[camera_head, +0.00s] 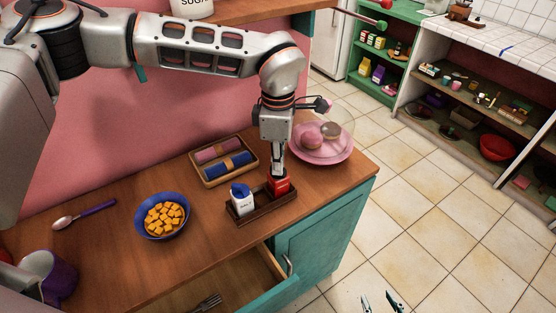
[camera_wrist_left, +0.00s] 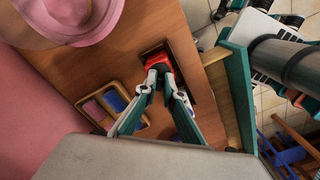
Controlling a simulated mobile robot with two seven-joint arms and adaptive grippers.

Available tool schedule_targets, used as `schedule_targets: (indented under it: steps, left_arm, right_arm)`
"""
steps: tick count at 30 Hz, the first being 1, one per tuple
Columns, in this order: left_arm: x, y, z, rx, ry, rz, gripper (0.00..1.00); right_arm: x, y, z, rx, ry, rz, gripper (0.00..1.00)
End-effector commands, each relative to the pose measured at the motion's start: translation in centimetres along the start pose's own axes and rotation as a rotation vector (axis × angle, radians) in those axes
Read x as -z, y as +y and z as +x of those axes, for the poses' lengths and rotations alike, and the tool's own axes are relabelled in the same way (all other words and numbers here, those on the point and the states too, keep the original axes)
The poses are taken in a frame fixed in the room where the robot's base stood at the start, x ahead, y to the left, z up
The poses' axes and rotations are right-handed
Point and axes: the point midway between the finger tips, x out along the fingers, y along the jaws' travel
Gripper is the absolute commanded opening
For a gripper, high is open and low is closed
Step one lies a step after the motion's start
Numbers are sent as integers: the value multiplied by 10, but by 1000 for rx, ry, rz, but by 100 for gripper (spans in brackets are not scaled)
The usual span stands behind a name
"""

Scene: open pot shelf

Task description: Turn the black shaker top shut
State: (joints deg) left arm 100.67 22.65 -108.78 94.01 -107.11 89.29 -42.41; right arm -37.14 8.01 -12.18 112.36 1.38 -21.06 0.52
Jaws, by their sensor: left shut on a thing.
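A red shaker (camera_head: 281,186) stands upright at the right end of a dark wooden caddy (camera_head: 250,216). My left gripper (camera_head: 278,171) points straight down onto the top of the red shaker, its fingers closed around it. In the left wrist view the fingertips (camera_wrist_left: 160,70) meet at the red shaker (camera_wrist_left: 155,57). The black top is mostly hidden between the fingers, so I cannot tell how it is turned. A white shaker with a blue top (camera_head: 241,200) stands beside it in the caddy. My right gripper (camera_head: 381,301) shows at the bottom edge, fingertips apart and empty, over the floor.
A blue bowl of orange cubes (camera_head: 162,216) and a spoon (camera_head: 84,214) are left of the caddy. A tray with rolled cloths (camera_head: 223,163) is behind it. A pink plate (camera_head: 335,155) with round pastries is close behind the gripper. An open drawer (camera_head: 215,285) juts out in front.

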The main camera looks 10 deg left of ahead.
Motion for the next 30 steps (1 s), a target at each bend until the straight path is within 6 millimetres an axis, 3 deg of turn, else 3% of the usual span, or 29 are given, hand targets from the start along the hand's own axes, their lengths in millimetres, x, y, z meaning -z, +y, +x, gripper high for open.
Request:
schedule_targets:
  steps: [27,30]
  left_arm:
    - [0,0,0,-1,-1,59,0]
    - [0,0,0,-1,-1,59,26]
  right_arm:
    - [1,0,-1,0,0,0,40]
    - [2,0,-1,0,1,0,40]
